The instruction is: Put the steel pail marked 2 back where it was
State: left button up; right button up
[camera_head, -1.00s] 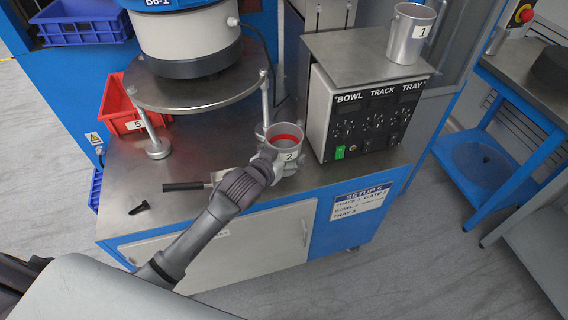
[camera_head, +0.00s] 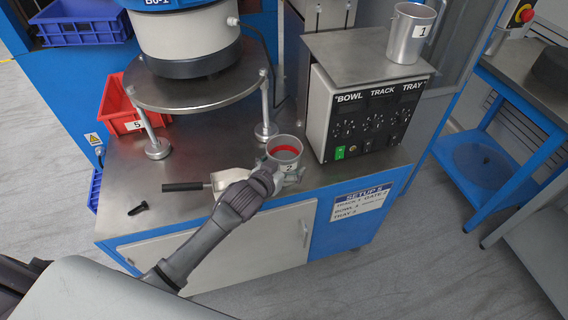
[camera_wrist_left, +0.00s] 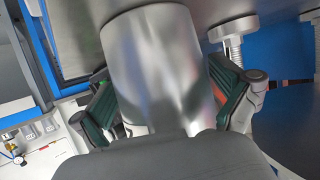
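The steel pail marked 2 (camera_head: 288,166) is upright over the front of the steel worktop, left of the control box. Red shows inside it. My left gripper (camera_head: 284,176) is at its near side, with fingers on both sides of the pail. In the left wrist view the pail wall (camera_wrist_left: 155,65) fills the middle between the two green-padded fingers, which look closed against it. Whether its base touches the worktop is hidden. A second steel pail, marked 1 (camera_head: 408,38), stands on top of the control box. My right gripper is not in view.
A scoop with a black handle (camera_head: 186,187) lies left of my gripper, partly behind it. A small black part (camera_head: 138,208) lies near the front left. The control box (camera_head: 362,118) stands close right of the pail. A round raised plate (camera_head: 195,95) stands behind. A red bin (camera_head: 122,112) is at left.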

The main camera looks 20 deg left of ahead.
pick_arm(q)
jog(key=shift+r, duration=0.15)
jog(key=v, duration=1.2)
jog(key=shift+p, duration=0.45)
